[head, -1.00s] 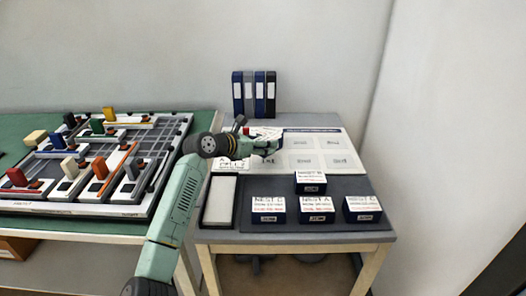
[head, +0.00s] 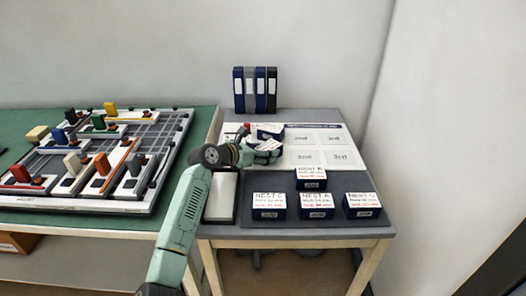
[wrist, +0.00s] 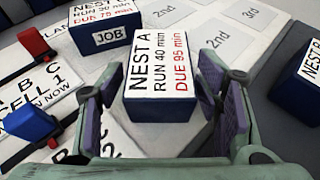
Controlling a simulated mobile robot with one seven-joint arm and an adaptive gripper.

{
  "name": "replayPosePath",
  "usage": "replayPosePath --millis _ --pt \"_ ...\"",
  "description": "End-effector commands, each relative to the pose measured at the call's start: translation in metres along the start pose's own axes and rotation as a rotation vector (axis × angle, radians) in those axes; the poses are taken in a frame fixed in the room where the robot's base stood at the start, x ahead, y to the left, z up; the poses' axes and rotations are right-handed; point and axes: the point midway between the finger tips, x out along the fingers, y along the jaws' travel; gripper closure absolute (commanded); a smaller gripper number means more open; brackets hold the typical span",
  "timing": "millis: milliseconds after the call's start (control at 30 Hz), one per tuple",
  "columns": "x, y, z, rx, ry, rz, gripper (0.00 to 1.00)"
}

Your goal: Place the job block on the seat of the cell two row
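The job block (wrist: 160,75) is dark blue with a white top reading NEST A, RUN 40 min, DUE 95 min. In the wrist view it stands upright between my gripper's (wrist: 158,105) fingers, with narrow gaps showing on both sides, so the fingers look open around it. It is at the left of the cell two row, beside the lower 2nd square (wrist: 214,90), and looks down on the white board (head: 318,148). In the head view my gripper (head: 268,151) is over the board's left part and partly hides the block.
Another JOB block (wrist: 103,32), DUE 75 min, sits in the row above, close by. A red tab (wrist: 35,45) and a blue tab (wrist: 33,124) stand at the left. Several labelled blocks (head: 316,204) stand on the dark mat in front. A white-topped tray (head: 221,196) lies left of them.

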Motion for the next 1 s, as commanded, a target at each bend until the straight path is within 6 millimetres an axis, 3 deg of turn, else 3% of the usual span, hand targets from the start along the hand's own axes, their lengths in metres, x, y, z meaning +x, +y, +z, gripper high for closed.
replayPosePath --millis 500,1000 --pt "-0.005 0.001 0.003 0.000 -0.001 0.002 0.32" --pt "-0.102 0.001 0.001 0.001 -0.001 0.002 0.32"
